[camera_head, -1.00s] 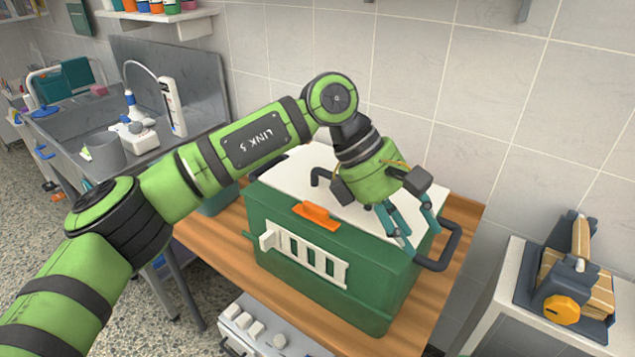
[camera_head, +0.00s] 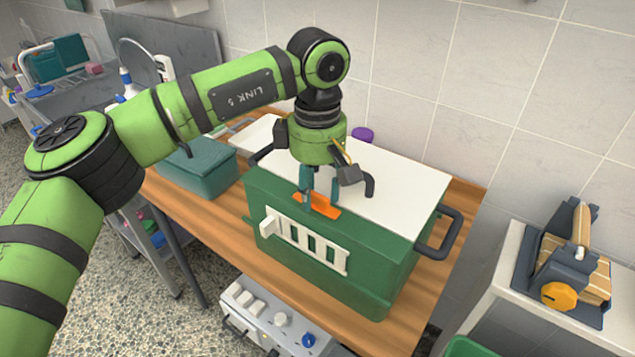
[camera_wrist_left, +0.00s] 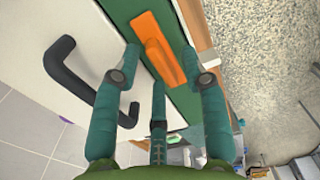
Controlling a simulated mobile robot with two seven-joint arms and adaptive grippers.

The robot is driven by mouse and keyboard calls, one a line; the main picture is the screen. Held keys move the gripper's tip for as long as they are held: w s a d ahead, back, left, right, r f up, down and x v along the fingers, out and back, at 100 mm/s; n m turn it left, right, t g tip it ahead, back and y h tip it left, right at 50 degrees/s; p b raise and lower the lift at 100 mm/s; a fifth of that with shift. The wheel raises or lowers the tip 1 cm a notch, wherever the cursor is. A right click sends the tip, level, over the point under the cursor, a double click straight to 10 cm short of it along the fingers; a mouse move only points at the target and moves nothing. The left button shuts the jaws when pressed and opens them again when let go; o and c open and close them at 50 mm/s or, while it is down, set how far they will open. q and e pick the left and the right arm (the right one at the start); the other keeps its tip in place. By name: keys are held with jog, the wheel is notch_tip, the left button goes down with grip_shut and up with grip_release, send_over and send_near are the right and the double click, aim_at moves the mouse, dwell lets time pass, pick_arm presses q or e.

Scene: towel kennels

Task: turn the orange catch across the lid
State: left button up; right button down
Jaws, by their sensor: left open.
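The orange catch (camera_head: 319,206) lies at the front edge of the white lid (camera_head: 405,185) on the green box (camera_head: 345,265). In the left wrist view the catch (camera_wrist_left: 159,48) sits between the spread fingertips, near the lid's edge. My left gripper (camera_head: 320,201) points down over the catch and hides part of it. It is open and empty in the left wrist view (camera_wrist_left: 165,65); I cannot tell whether a finger touches the catch. A black lid handle (camera_wrist_left: 85,85) is beside the fingers. My right gripper is not in view.
The box stands on a wooden table (camera_head: 220,240) with a black side handle (camera_head: 440,235) at its right. A smaller green box (camera_head: 197,168) is at the left. A purple object (camera_head: 362,135) is behind the lid.

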pick_arm(q)
grip_shut()
jog(key=shift+f, duration=0.1)
jog(key=n+b, duration=0.2)
jog(key=n, duration=0.1)
jog(key=shift+f+n, duration=0.1)
jog(key=shift+n, duration=0.3)
jog(key=n+b, duration=0.2)
jog(key=n, duration=0.2)
jog(key=shift+a+n, duration=0.15)
jog(key=shift+n, duration=0.15)
jog(key=n+b, duration=0.1)
jog(key=n, duration=0.4)
jog(key=shift+a+b, duration=0.1)
jog(key=shift+b, duration=0.3)
jog(key=shift+n+b, duration=0.55)
jog(key=shift+n, duration=1.65)
